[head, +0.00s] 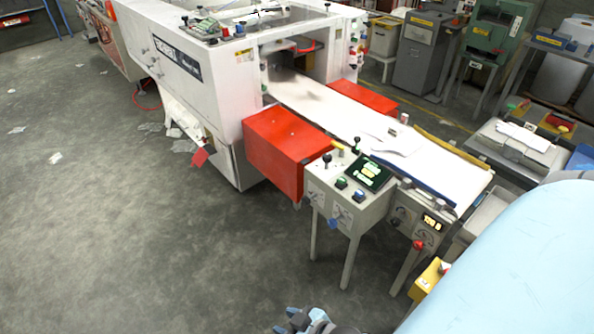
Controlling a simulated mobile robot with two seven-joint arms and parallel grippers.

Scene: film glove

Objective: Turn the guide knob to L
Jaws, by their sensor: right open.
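A grey control box (345,205) on legs stands in front of the machine's belt, with levers and buttons on top. My left gripper is not in view.
A white machine (205,75) with a conveyor belt (340,112) and red covers (285,150) fills the middle. The grey floor (120,240) at left is open, with paper scraps.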

